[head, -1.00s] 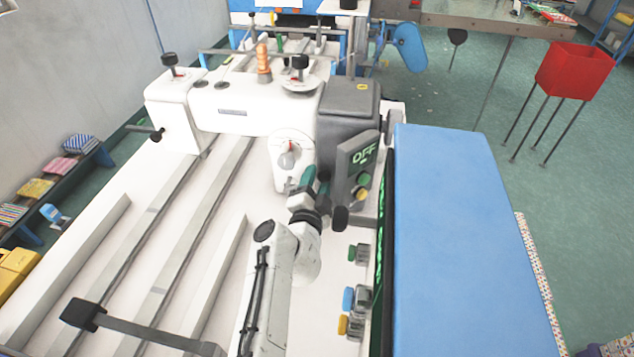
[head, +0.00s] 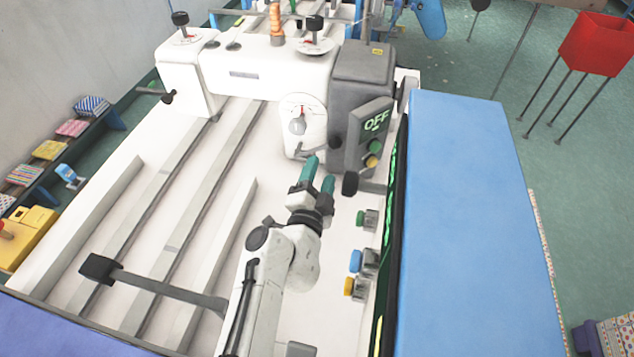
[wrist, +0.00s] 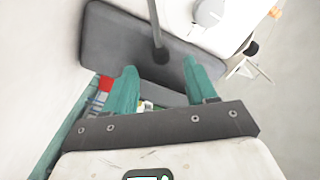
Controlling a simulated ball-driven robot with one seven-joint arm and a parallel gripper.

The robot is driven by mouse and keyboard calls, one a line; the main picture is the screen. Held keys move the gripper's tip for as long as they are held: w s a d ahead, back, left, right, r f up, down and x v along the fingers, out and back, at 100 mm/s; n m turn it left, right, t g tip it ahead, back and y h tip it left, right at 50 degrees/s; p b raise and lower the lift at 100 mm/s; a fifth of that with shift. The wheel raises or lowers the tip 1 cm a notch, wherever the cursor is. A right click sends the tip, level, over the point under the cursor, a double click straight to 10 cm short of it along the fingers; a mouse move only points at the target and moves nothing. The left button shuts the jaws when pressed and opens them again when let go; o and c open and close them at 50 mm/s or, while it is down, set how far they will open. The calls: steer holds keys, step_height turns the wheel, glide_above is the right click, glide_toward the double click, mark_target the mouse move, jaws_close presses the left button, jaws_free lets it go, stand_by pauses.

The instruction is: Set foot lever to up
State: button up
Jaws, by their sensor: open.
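A lever with a black ball knob (head: 350,184) sticks out below the grey control box (head: 368,140), which shows "OFF"; I take it to be the foot lever, though no label shows.
A white dial (head: 301,124) with a knob is just beyond my gripper. Coloured buttons (head: 356,261) line the right edge of the white machine bed (head: 140,205), beside a long blue panel (head: 470,200). A black-ended bar (head: 160,287) crosses the rails at left.

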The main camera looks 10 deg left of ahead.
steer(key=shift+s, duration=1.2)
steer(key=shift+w+a+f, duration=0.1)
